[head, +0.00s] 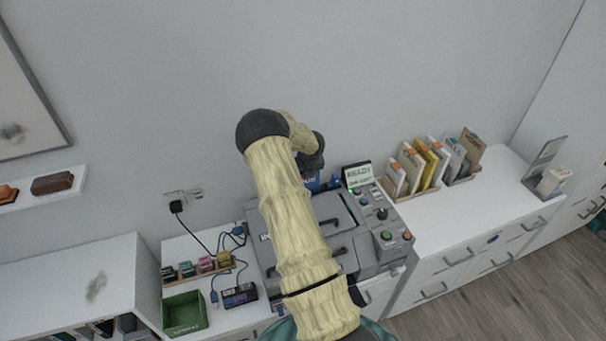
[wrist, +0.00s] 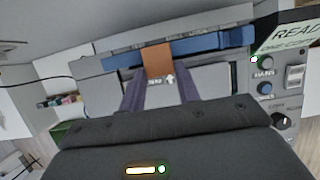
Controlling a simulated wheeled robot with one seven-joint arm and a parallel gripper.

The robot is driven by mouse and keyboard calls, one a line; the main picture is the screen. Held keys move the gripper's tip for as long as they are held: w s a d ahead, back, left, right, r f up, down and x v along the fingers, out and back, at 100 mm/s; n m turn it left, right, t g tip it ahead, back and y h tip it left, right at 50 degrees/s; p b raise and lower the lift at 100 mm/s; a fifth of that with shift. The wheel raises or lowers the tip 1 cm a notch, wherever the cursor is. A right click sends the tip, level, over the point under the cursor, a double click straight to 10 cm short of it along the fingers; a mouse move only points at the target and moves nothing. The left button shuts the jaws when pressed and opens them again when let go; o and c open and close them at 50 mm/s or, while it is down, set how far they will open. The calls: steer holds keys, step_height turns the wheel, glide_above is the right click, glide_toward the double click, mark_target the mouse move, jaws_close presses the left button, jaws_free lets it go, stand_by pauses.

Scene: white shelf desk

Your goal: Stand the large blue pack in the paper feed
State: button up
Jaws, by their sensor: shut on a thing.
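The large blue pack (head: 312,184) shows partly in the head view behind my arm, at the back of the grey copier (head: 262,262); its label is mostly hidden. In the wrist view a blue bar (wrist: 205,44) runs across the back of the machine, and I cannot tell pack from feed there.
A control panel (head: 384,219) with knobs and a lit display (head: 358,175) stands right of my arm. Upright folders in racks (head: 425,165) stand on the right cabinet. A green box (head: 184,313), cables and small coloured blocks (head: 205,264) lie left of the copier.

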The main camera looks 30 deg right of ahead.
steer(key=o, duration=1)
steer(key=b+v, duration=0.3)
steer(key=v, duration=1.4)
steer(key=shift+s+r, duration=0.1)
steer(key=shift+r, duration=0.05)
